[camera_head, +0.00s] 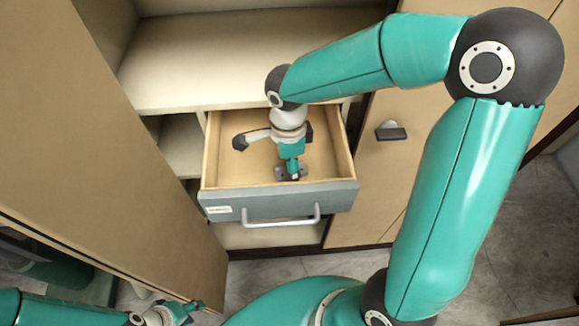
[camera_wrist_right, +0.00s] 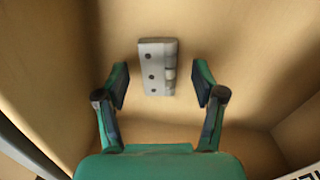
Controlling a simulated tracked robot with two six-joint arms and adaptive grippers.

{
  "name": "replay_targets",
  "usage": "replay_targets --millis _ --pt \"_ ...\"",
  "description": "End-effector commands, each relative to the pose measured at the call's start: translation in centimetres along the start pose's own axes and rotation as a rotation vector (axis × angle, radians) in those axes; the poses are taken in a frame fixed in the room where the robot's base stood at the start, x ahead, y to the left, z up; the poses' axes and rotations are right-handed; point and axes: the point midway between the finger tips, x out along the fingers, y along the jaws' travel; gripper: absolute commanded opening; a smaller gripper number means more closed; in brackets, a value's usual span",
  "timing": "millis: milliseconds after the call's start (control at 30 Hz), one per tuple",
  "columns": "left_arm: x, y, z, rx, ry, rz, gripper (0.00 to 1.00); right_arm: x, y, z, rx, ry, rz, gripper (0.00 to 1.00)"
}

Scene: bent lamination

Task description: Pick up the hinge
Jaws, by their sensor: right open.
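The hinge (camera_wrist_right: 152,68) is a small grey metal plate with several dark screw holes and a knuckle along its right side. In the right wrist view it lies on the wooden drawer floor, between and slightly beyond my right fingertips. My right gripper (camera_wrist_right: 161,85) is open, one finger on each side of the hinge, with a visible gap to both. In the head view my right gripper (camera_head: 291,172) reaches down into the open drawer (camera_head: 335,196); I cannot make out the hinge there. My left gripper (camera_head: 190,308) is at the lower left, away from the drawer; its jaw opening is unclear.
The drawer's walls stand close around my right gripper, and its grey front has a bar handle (camera_head: 281,220). A shelf (camera_head: 200,65) lies above and behind the drawer. A large open cabinet door (camera_head: 90,140) fills the left. A closed door with a dark handle (camera_head: 391,133) is at right.

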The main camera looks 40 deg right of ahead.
Motion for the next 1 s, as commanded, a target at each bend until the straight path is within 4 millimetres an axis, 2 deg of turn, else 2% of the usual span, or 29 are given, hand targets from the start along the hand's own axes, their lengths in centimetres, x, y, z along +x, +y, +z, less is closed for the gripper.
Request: replay_targets --millis 100,300,367,700,733,1000 --pt "-0.10 0.03 0.00 0.000 0.000 0.000 0.40 0.70 0.03 0.00 0.001 -0.001 0.001 0.69" --pt "-0.06 0.02 0.01 0.000 0.000 0.000 0.40 0.76 0.01 0.00 0.001 -0.001 0.000 0.69" --pt "-0.06 0.02 0.01 0.000 0.000 0.000 0.40 0.75 0.01 0.00 0.001 -0.001 0.000 0.60" --pt "-0.06 0.02 0.01 0.000 0.000 0.000 0.40 0.73 0.00 0.00 0.001 -0.001 -0.001 0.04" --pt "-0.07 0.02 0.01 0.000 0.000 0.000 0.40 0.72 -0.01 0.00 0.001 -0.001 -0.001 0.01" --pt "-0.06 0.02 0.01 0.000 0.000 0.000 0.40 0.61 -0.03 0.02 0.001 -0.001 -0.002 0.01"
